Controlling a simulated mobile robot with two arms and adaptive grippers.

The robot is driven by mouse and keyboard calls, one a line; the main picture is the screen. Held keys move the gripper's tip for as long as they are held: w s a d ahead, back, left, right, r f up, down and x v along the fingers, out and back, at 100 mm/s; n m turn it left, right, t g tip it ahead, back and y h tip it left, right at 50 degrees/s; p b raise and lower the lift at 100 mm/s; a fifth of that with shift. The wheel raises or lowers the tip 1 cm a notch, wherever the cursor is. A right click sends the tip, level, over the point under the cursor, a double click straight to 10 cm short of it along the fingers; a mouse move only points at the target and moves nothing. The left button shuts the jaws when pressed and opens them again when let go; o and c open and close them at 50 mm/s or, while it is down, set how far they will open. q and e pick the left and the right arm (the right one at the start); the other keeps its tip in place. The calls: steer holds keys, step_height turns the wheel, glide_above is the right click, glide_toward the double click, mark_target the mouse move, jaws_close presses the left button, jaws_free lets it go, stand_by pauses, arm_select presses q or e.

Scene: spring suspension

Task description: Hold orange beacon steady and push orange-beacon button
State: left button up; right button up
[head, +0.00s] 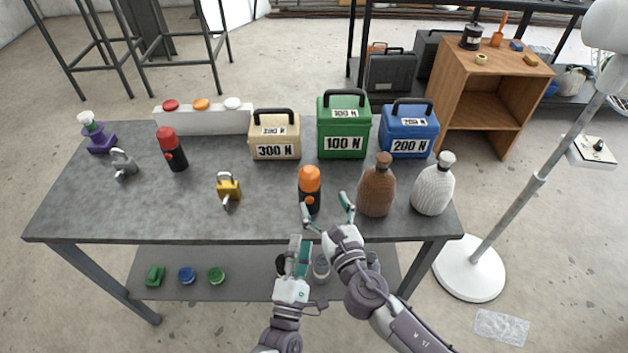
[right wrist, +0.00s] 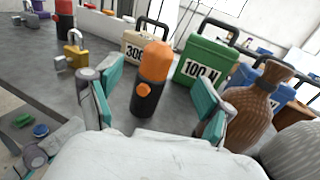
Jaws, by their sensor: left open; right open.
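The orange beacon (head: 309,188) stands upright near the front edge of the grey table, with an orange cap and black body. Its round orange button (right wrist: 143,89) faces my right gripper in the right wrist view, where the beacon (right wrist: 155,62) appears between the open fingers. My right gripper (head: 326,208) is open and empty at the table's front edge, just in front of the beacon; I see no contact. My left gripper (head: 299,243) is open, below and in front of the table edge, apart from the beacon.
A brown bottle (head: 377,188) and a white ribbed bottle (head: 433,186) stand right of the beacon. Tan, green (head: 343,125) and blue cases stand behind. A yellow padlock (head: 228,188) and a red beacon (head: 172,150) are left. The table's front left is clear.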

mark_target(313, 181)
steer(key=x, duration=1)
steer(key=shift+w+f, duration=0.1)
steer(key=c, duration=1.2)
arm_select(q)
steer(key=shift+c, duration=0.4)
arm_select(e)
steer(key=shift+c, duration=0.9)
arm_select(q)
jaws_close()
